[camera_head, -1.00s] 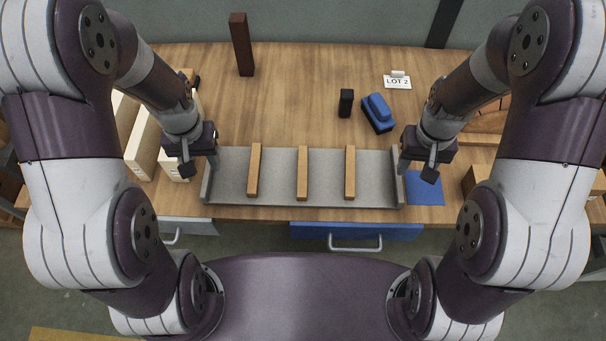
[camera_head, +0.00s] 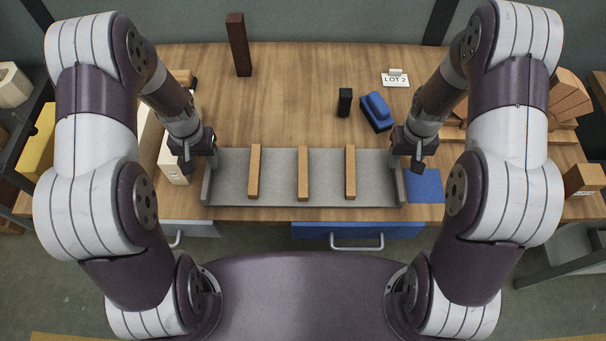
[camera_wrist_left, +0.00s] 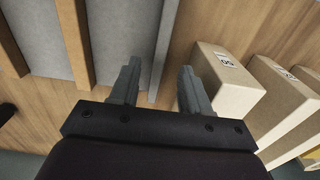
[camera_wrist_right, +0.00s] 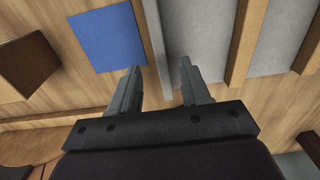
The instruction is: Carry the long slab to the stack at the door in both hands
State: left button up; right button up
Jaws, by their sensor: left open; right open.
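A long grey slab (camera_head: 277,188) with a raised lip at each end lies on the wooden table, with three wooden bars (camera_head: 303,173) across it. My left gripper (camera_head: 199,166) is open at its left end; in the left wrist view the open fingers (camera_wrist_left: 159,66) stand on either side of the end lip (camera_wrist_left: 165,45). My right gripper (camera_head: 408,164) is open at its right end; in the right wrist view its fingers (camera_wrist_right: 159,65) flank the other lip (camera_wrist_right: 157,45). I cannot tell whether the fingers touch the lips. No stack at a door is clearly identifiable.
A dark upright block (camera_head: 239,45), a small black block (camera_head: 345,102), a blue object (camera_head: 376,112) and a LOT 2 card (camera_head: 396,80) stand behind. Pale boxes (camera_wrist_left: 222,75) sit close beside my left gripper. A blue mat (camera_head: 426,186) lies right of the slab.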

aim_at(207, 172)
pick_arm(q)
notch_tip(207, 172, down, 4)
jog(key=shift+w+f, duration=0.1)
jog(key=shift+f, duration=0.05)
pick_arm(e)
notch_tip(207, 172, down, 4)
jog(key=shift+f, duration=0.2)
pick_arm(q)
jog(key=shift+f, duration=0.6)
pick_arm(e)
jog(key=shift+f, duration=0.55)
pick_arm(q)
grip_shut()
pick_arm(e)
grip_shut()
pick_arm(q)
jog(key=shift+s+f, duration=0.15)
jog(key=shift+s, duration=0.1)
pick_arm(e)
jog(key=shift+w+r, duration=0.1)
